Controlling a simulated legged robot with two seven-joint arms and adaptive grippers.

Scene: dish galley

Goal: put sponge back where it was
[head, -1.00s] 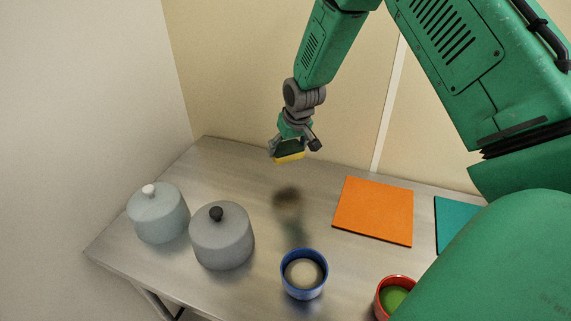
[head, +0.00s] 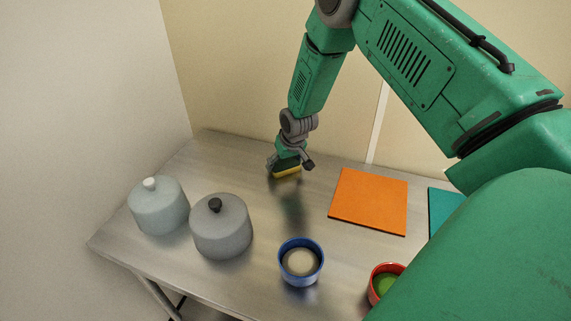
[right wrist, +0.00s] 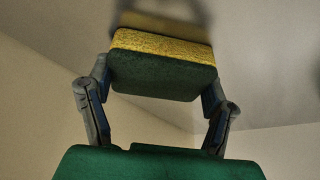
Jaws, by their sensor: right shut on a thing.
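A yellow sponge with a dark green side (head: 287,171) is held low near the back of the metal table, left of the orange board. It also shows in the right wrist view as the sponge (right wrist: 163,64) between both fingers. My right gripper (head: 290,164) is shut on it, with a finger at each end. I cannot tell whether the sponge touches the table. My left gripper is not in view.
A pale pot with a white knob (head: 159,208) and a grey pot with a dark knob (head: 222,230) stand at left. A blue bowl (head: 301,275), a red bowl (head: 377,272), an orange board (head: 369,202) and a teal board (head: 443,207) are at right. The metal table (head: 215,165) is clear behind the pots.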

